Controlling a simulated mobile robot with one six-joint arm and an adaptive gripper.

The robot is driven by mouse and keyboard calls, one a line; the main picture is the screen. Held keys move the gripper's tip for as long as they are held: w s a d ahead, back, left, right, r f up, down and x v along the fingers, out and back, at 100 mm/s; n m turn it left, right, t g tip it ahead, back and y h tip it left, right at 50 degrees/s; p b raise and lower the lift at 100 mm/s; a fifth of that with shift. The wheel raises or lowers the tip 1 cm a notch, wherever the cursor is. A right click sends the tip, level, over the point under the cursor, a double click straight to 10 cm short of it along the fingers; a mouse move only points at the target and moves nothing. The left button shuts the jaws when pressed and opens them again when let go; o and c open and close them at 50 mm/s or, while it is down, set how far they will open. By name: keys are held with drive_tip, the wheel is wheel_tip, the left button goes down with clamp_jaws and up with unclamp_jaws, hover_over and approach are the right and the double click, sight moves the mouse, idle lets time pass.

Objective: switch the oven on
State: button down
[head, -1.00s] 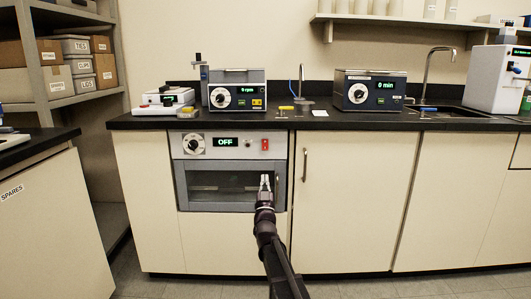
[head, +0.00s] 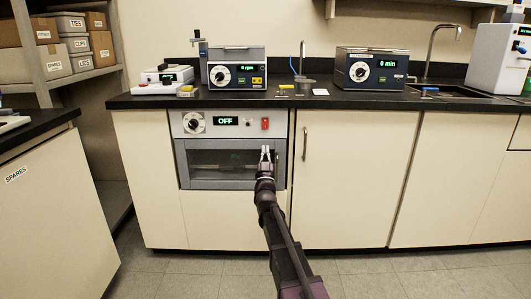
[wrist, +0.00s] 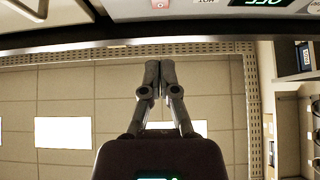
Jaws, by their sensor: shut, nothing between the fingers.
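The oven (head: 183,165) is built into the cabinet under the counter. My gripper (head: 266,149) is shut and empty, pointing up in front of the right part of the glass door, just below the switch. I cannot tell how far the fingers are from the panel.
The black counter (head: 350,101) overhangs above the oven and carries several instruments, including one with a dial (head: 237,70) directly above. A cabinet door handle (head: 305,144) stands out just right of the oven. The floor in front is clear.

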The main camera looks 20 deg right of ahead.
sight(266, 124)
drive_tip(key=p+x, duration=0.1)
drive_tip(key=x, duration=0.2)
drive_tip(key=w+f+p+x, duration=0.1)
drive_tip(key=x, duration=0.2)
drive_tip(key=p+x, duration=0.1)
drive_tip(key=x, duration=0.2)
drive_tip(key=shift+w+d+f, duration=0.15)
drive_tip(key=shift+w+f, duration=0.05)
drive_tip(key=shift+f, duration=0.15)
drive_tip(key=shift+w+d, duration=0.15)
drive_tip(key=shift+w, duration=0.4)
